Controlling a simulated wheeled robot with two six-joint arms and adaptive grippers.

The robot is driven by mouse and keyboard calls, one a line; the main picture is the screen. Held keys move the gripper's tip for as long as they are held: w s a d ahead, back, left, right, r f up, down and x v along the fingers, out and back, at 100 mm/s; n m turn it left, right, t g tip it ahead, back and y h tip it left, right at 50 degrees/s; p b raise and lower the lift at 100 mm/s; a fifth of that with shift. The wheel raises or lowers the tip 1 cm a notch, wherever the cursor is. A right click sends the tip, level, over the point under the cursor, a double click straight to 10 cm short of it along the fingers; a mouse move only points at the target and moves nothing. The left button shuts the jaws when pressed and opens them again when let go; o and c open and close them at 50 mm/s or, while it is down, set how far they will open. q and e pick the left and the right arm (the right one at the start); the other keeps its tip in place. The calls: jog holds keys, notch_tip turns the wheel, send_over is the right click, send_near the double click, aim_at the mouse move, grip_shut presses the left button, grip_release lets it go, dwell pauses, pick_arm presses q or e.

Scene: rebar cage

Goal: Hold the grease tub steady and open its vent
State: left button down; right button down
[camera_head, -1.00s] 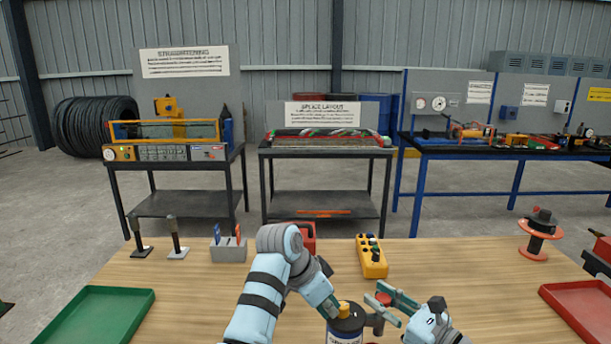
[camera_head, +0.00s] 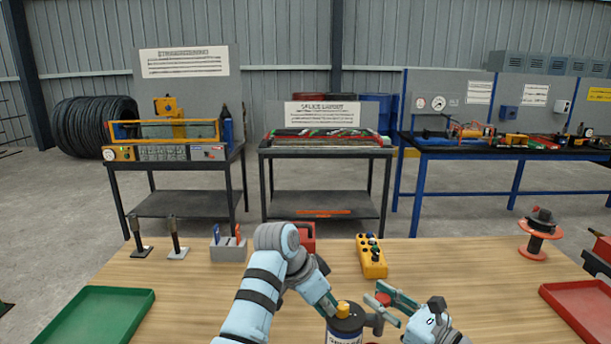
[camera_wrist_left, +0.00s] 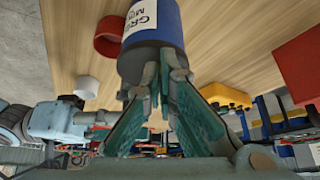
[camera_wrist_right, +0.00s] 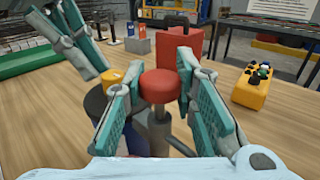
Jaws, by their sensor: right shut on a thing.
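The grease tub (camera_head: 345,326) stands at the front edge of the table, dark on top with a yellow cap (camera_head: 343,309). Its blue body and white label show in the left wrist view (camera_wrist_left: 165,25). My left gripper (camera_head: 334,304) reaches the tub's top beside the yellow cap. Its fingertips are close to the dark top in the left wrist view (camera_wrist_left: 158,82), but their grip is hidden. My right gripper (camera_wrist_right: 158,95) is shut on the red knob (camera_wrist_right: 160,86), which sits on a grey stem beside the tub. The red knob also shows in the head view (camera_head: 383,299).
A yellow control box (camera_head: 371,257) and a red box (camera_head: 305,236) stand behind the grippers. A grey holder (camera_head: 228,249) is at back left. A green tray (camera_head: 100,315) lies left, a red tray (camera_head: 580,310) right, and a spool (camera_head: 538,238) stands back right.

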pick_arm(q)
notch_tip(320, 180, up, 6)
jog(key=shift+a, duration=0.35)
jog(key=shift+s, duration=0.1)
pick_arm(e)
jog(key=c, duration=1.2)
grip_release()
